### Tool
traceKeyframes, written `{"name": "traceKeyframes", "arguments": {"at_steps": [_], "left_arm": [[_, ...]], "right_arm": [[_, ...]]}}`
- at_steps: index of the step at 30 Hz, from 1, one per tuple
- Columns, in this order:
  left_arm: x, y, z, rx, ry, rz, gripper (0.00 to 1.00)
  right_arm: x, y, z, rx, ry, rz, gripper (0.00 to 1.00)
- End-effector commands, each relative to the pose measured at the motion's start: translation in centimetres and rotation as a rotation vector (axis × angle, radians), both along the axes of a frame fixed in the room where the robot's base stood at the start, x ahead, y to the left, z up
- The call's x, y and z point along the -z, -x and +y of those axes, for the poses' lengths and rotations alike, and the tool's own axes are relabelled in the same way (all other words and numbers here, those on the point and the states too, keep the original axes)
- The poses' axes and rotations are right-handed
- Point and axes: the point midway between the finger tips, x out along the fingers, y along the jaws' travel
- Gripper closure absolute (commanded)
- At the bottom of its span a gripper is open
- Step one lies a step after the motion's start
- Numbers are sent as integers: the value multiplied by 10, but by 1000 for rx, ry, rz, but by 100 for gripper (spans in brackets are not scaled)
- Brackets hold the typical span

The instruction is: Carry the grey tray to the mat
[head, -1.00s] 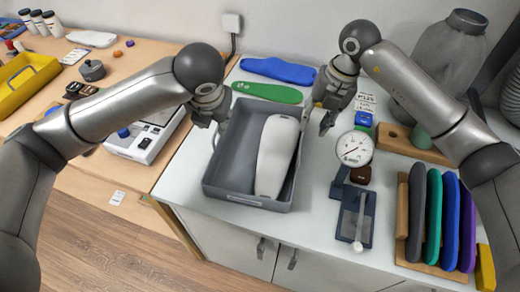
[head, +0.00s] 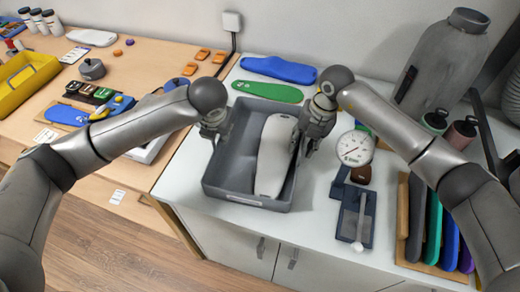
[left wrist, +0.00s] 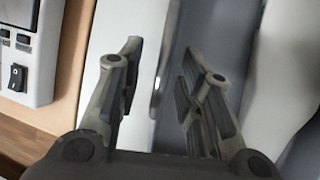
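The grey tray (head: 225,178) sits on the white cabinet top in the head view, with a pale shoe-last-shaped piece (head: 272,165) lying inside it. My left gripper (head: 214,136) is at the tray's left wall. In the left wrist view the left gripper (left wrist: 162,75) has its fingers apart, with the tray's wall (left wrist: 178,60) showing between them. My right gripper (head: 306,148) is at the tray's right wall, pointing down; its fingers are partly hidden and I cannot tell whether they are closed. I cannot make out a mat in either view.
A dial gauge (head: 354,149) and a dark blue stand (head: 352,215) are right of the tray. A green insole (head: 268,91) and a blue one (head: 279,69) lie behind it. Upright insoles (head: 417,215) stand at the right. The wooden desk (head: 110,178) adjoins on the left.

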Motion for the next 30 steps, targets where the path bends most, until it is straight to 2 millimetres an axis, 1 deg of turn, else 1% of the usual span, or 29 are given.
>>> {"name": "traceKeyframes", "arguments": {"at_steps": [1,2,9,21,30], "left_arm": [[0,0,0,0,0,0,66],[0,0,0,0,0,0,69],[0,0,0,0,0,0,100],[0,0,1,-1,-2,0,100],[-6,0,1,-2,-4,-1,100]], "right_arm": [[0,0,0,0,0,0,67],[0,0,0,0,0,0,69],[0,0,0,0,0,0,100],[-1,0,0,0,-2,0,100],[-7,-1,0,-1,-5,-3,100]]}}
